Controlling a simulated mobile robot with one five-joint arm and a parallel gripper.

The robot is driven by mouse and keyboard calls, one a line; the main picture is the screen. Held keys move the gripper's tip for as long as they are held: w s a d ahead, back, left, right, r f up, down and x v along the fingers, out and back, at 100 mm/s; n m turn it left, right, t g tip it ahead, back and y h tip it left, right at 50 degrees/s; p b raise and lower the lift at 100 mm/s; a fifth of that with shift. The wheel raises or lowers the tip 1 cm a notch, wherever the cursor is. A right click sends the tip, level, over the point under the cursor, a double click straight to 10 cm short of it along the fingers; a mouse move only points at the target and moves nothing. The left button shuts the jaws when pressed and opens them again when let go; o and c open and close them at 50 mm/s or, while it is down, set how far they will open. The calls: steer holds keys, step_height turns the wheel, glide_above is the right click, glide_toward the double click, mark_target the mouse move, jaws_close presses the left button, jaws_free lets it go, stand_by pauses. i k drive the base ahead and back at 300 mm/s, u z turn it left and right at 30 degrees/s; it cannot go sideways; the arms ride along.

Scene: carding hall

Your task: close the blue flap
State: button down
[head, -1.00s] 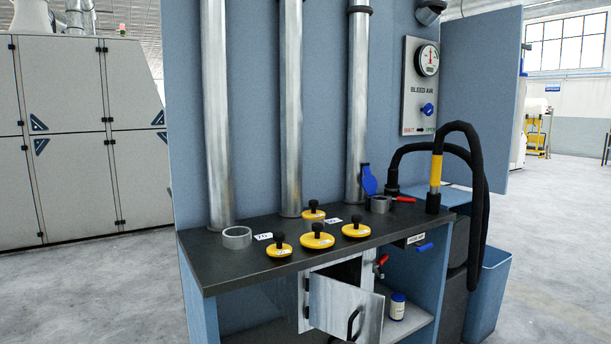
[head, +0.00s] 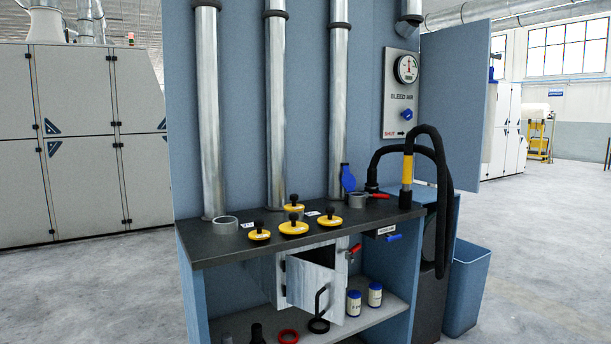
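The blue flap (head: 348,178) stands raised, tilted slightly, at the back right of the dark worktop. It is beside the rim of a short grey pipe stub (head: 358,201), whose top looks uncovered. A red handle (head: 380,196) is just to the right of the stub. My gripper is not in view.
A black hose (head: 442,200) arches at the right. A metal door (head: 310,285) hangs open below. A blue bin (head: 467,285) stands right; floor beyond is clear.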

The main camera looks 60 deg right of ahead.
mark_target(349, 181)
steer(key=u, duration=0.1)
steer(key=k, duration=1)
steer(key=z, duration=1.85)
steer(key=i, duration=0.5)
steer(key=u, duration=0.4)
